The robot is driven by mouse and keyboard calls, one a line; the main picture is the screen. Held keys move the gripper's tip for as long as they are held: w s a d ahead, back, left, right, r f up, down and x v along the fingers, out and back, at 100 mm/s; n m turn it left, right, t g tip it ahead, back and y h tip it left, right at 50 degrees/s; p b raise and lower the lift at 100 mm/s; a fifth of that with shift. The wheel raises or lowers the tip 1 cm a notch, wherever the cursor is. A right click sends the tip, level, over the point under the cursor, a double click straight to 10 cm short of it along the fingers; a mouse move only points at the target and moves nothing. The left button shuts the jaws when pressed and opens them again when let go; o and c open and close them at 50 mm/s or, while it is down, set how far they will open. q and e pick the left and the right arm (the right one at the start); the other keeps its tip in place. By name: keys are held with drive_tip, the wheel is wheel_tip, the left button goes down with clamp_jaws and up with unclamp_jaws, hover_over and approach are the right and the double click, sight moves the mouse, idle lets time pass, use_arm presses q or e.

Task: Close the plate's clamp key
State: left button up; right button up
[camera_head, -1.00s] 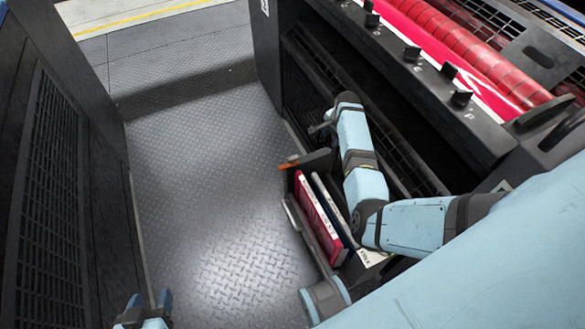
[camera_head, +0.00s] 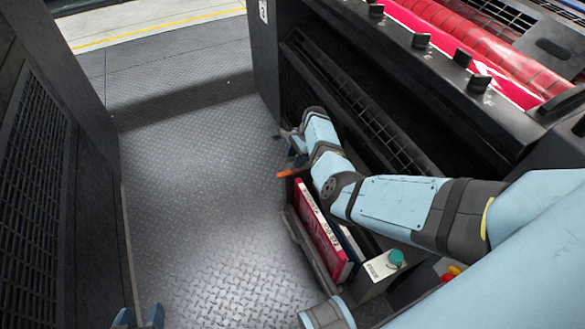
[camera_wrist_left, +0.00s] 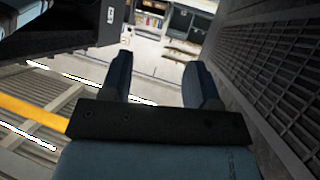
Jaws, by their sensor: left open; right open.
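The red plate (camera_head: 513,91) lies on the machine at the upper right of the head view. Several black keys line its near edge, one of them here (camera_head: 421,41). Another black key (camera_head: 462,57) stands closer to the plate than its neighbours; I cannot tell for certain which is the clamp key. My left gripper (camera_head: 138,317) is open and empty at the bottom left, far from the keys; its two fingers show apart in the left wrist view (camera_wrist_left: 160,68). My right gripper (camera_head: 290,146) is open, low beside the machine's side, below the keys and partly hidden by its wrist.
A rack with red plates or books (camera_head: 322,235) stands below my right arm, with an orange handle (camera_head: 289,172) close to my right gripper. A box with a green button (camera_head: 395,257) is nearby. A dark grilled cabinet (camera_head: 40,160) borders the left. The metal floor (camera_head: 200,200) between is clear.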

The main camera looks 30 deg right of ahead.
sight(288, 170)
use_arm(q)
drive_tip(key=shift+w+d+r+t+h+b, duration=0.15)
drive_tip(key=shift+w+d+r+t+b, duration=0.1)
drive_tip(key=shift+r, duration=0.25)
drive_tip(key=shift+w+d+r+t+h+b, duration=0.1)
drive_tip(key=shift+w+d+r+t+h, duration=0.15)
drive_tip(key=shift+r, duration=0.2)
drive_tip(key=shift+w+d+r+t+h+b, duration=0.1)
drive_tip(key=shift+w+d+r+t+b, duration=0.15)
drive_tip(key=shift+r, duration=0.25)
use_arm(e)
drive_tip(key=shift+x, duration=1.75)
use_arm(q)
drive_tip(key=shift+s, duration=0.1)
use_arm(e)
clamp_jaws()
use_arm(q)
drive_tip(key=shift+a+f, duration=0.1)
